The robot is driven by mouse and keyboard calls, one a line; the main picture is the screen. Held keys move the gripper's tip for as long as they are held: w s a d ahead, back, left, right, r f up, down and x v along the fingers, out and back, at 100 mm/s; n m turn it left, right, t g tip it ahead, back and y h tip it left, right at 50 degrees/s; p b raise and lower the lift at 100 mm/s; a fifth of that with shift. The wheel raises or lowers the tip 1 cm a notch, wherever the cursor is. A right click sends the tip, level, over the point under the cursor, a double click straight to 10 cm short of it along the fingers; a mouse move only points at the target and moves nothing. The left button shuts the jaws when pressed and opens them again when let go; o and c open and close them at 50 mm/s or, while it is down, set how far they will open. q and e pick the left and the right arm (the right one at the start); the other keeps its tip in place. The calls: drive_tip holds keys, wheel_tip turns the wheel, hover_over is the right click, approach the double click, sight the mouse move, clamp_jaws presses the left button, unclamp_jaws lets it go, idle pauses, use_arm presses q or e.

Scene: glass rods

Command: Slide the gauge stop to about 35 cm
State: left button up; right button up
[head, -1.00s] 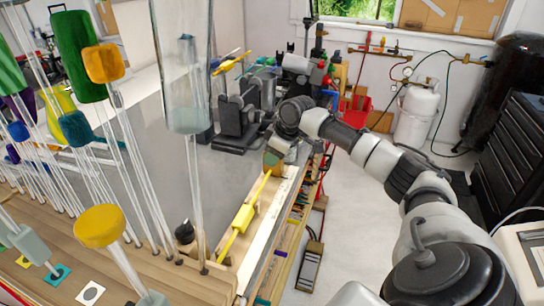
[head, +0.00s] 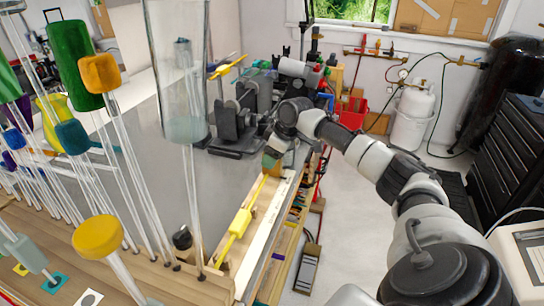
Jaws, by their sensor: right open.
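The gauge lies at the bench's right edge: a thin yellow rod (head: 257,192) along a pale wooden board (head: 262,222). A yellow block (head: 240,222), which looks like the gauge stop, sits around the rod near its nearer part. My right gripper (head: 272,161) is over the far end of the rod, well beyond the yellow block, and is open. A small greenish-tan piece shows at its tip, and I cannot tell whether they touch. The fingers are small and partly hidden by the wrist. My left gripper is not in view.
Upright glass rods with coloured pieces crowd the left, including a yellow knob (head: 98,236) and a tall clear glass tube (head: 181,75) close to the gauge. Dark equipment (head: 237,128) stands behind on the grey bench. The floor right of the bench is mostly clear.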

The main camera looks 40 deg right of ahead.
drive_tip(key=b+v, duration=0.2)
drive_tip(key=v, duration=0.8)
drive_tip(key=shift+r, duration=0.25)
drive_tip(key=shift+s+f, duration=0.1)
drive_tip(key=shift+s, duration=0.1)
